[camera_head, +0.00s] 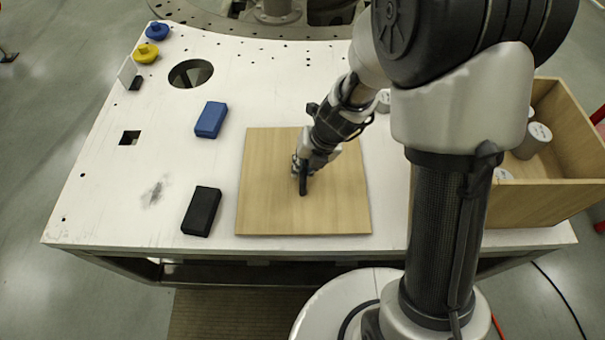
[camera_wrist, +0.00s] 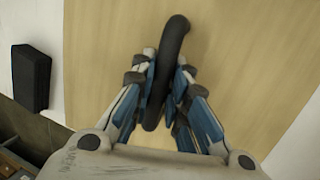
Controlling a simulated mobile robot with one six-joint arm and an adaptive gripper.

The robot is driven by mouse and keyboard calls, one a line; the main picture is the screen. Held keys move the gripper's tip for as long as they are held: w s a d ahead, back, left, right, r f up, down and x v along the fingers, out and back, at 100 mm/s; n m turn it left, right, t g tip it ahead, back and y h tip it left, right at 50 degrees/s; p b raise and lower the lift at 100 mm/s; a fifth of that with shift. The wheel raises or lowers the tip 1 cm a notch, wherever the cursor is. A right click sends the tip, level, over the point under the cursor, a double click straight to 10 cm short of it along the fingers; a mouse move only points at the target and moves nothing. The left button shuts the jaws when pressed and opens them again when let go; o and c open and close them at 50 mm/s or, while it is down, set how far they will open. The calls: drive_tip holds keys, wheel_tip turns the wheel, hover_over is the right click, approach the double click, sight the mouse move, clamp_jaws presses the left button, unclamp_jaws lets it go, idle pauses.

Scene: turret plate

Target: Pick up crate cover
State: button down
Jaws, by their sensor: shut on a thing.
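The crate cover (camera_head: 270,205) is a flat, square light-wood board with a black handle (camera_head: 303,182) at its middle. It lies on or just above the white table; I cannot tell which. My gripper (camera_head: 302,166) is over the middle of the cover, shut on the black handle. In the wrist view, the fingers (camera_wrist: 165,95) close on both sides of the curved black handle (camera_wrist: 172,45), and the wooden cover (camera_wrist: 110,35) fills most of the background. My arm hides part of the cover's right far side in the head view.
An open wooden crate (camera_head: 570,130) holding grey-white cylinders (camera_head: 533,140) stands at the table's right. A blue block (camera_head: 211,120) and a black block (camera_head: 201,211) lie left of the cover. Blue (camera_head: 157,31) and yellow (camera_head: 145,54) knobs sit far left. The white table (camera_head: 100,190) has cut-out holes.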

drive_tip(key=shift+r, duration=0.1)
wheel_tip(320, 180, up, 20)
drive_tip(key=p, duration=1)
drive_tip(key=shift+w+p, duration=0.1)
drive_tip(key=shift+p, duration=0.2)
